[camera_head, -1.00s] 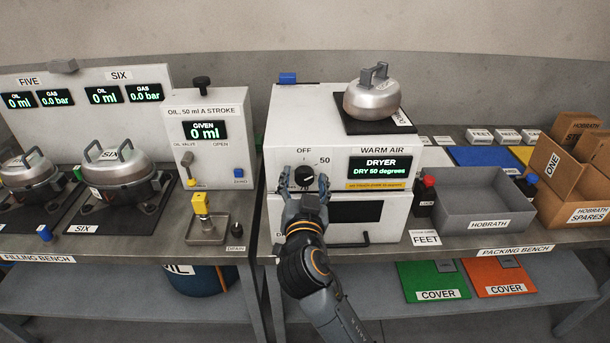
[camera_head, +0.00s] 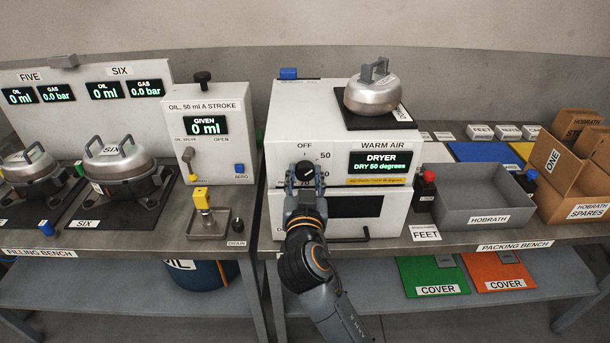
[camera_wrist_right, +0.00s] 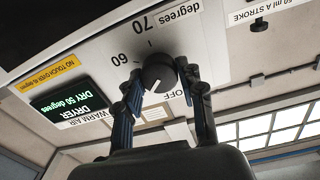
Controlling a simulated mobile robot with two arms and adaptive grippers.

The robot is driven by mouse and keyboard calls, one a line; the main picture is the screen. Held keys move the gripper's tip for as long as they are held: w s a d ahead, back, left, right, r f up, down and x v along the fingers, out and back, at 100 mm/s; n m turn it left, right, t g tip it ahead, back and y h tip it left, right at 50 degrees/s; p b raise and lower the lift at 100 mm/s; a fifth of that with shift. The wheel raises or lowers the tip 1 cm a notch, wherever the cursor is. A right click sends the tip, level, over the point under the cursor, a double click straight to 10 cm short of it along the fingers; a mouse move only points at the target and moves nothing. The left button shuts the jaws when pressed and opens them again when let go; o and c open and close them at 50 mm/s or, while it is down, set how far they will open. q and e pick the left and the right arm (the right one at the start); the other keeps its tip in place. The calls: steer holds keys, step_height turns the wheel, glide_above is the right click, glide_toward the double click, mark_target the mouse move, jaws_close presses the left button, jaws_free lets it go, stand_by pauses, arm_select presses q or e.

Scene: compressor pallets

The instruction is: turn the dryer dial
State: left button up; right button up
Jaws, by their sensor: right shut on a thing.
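The dryer dial (camera_head: 306,172) is a round black knob on the white front of the dryer (camera_head: 280,158), just left of the green display (camera_head: 380,164), which reads "DRY 50 degrees". My right gripper (camera_head: 305,180) comes from below with a finger on each side of the dial and is shut on it. In the right wrist view, the dial (camera_wrist_right: 158,72) sits between the fingertips (camera_wrist_right: 162,85), with its white pointer line showing. The OFF, 60 and 70 marks show around it there. My left gripper is not in view.
A metal pot (camera_head: 372,93) stands on the black pad on top of the dryer. The oil unit (camera_head: 225,150) is close on the left. A grey tray (camera_head: 485,219) and a red-capped block (camera_head: 428,178) are to the right. The dryer's lower door handle (camera_head: 363,236) projects below.

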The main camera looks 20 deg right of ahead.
steer(key=n+p, duration=0.1)
steer(key=n, duration=0.3)
steer(key=n+p, duration=0.1)
steer(key=n, duration=0.5)
steer(key=shift+p, duration=0.3)
stand_by(0.4)
steer(key=o, duration=1.2)
steer(key=shift+w, duration=0.1)
steer(key=shift+f, duration=0.1)
steer(key=v, duration=1.2)
steer(key=shift+f, duration=0.1)
steer(key=shift+f, duration=0.1)
